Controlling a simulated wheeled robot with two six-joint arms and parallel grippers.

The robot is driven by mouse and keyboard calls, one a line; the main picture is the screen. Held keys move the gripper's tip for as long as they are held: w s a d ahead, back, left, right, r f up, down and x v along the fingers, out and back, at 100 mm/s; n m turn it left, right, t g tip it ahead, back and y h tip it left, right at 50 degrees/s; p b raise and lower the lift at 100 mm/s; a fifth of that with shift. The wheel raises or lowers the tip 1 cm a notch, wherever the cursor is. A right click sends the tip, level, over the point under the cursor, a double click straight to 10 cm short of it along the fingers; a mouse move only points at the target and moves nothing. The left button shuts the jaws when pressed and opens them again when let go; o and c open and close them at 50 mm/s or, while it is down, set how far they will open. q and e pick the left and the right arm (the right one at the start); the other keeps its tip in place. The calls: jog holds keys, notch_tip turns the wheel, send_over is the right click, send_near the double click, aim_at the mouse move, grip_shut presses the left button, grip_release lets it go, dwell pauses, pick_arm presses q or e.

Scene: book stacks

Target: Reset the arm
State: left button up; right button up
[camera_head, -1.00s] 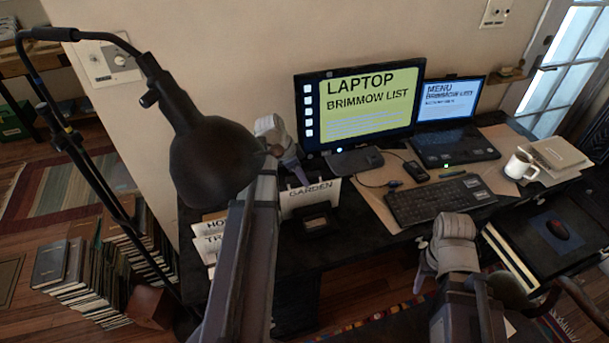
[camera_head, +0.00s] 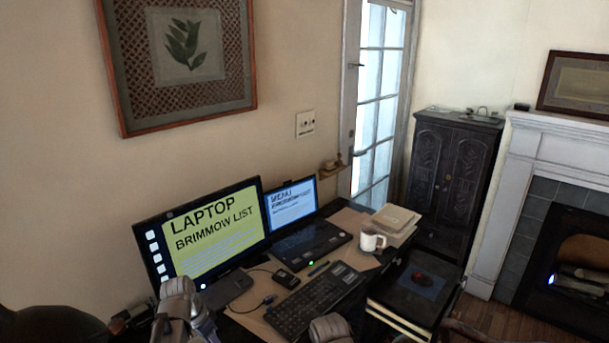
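My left arm's end, with its gripper (camera_head: 190,322), shows at the bottom edge left of centre, in front of the monitor (camera_head: 212,236). Only the rounded end of my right arm, at the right gripper (camera_head: 330,330), shows at the bottom edge, just in front of the keyboard (camera_head: 312,302). The fingers of both grippers are hidden or cut off by the frame. I see nothing held.
A black lamp (camera_head: 50,325) is at the lower left. A dark cabinet (camera_head: 447,180) and a fireplace (camera_head: 560,260) stand at the right.

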pick_arm(q)
jog(key=s+d+n+y, duration=0.1)
jog(key=s+d, duration=0.5)
jog(key=d, duration=0.3)
jog(key=s+d+n+g+y, duration=0.1)
jog(key=s+d+n+y, duration=0.1)
jog(key=s+d, duration=0.4)
jog(key=d, duration=0.4)
jog(key=shift+s+f+g+y, duration=0.15)
jog(key=shift+f+g+y, duration=0.1)
jog(key=shift+g+y, duration=0.05)
